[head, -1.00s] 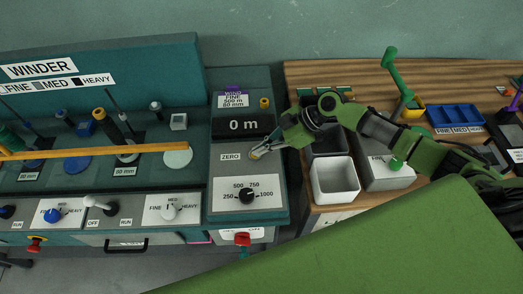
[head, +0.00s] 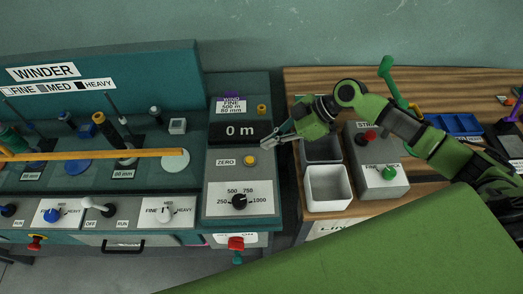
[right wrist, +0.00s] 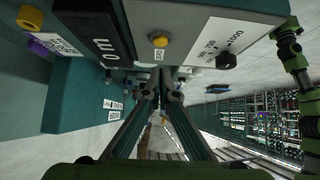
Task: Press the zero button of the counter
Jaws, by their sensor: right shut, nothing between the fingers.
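The counter (head: 217,179) is a teal box with a display (head: 240,131) reading 0 m. Its round yellow zero button (head: 250,160) sits right of the ZERO label (head: 226,162); the button also shows in the right wrist view (right wrist: 160,41). My right gripper (head: 266,145) is shut and empty, above and to the right of the button and apart from it, near the display's right end. Its closed fingers show in the right wrist view (right wrist: 161,72). My left gripper is not in view.
A black dial (head: 239,202) sits below the button, and a red knob (head: 236,243) is lower on the front. White and dark bins (head: 328,207) and a grey box (head: 377,190) with red and green buttons stand to the right. The winder (head: 95,65) is at left.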

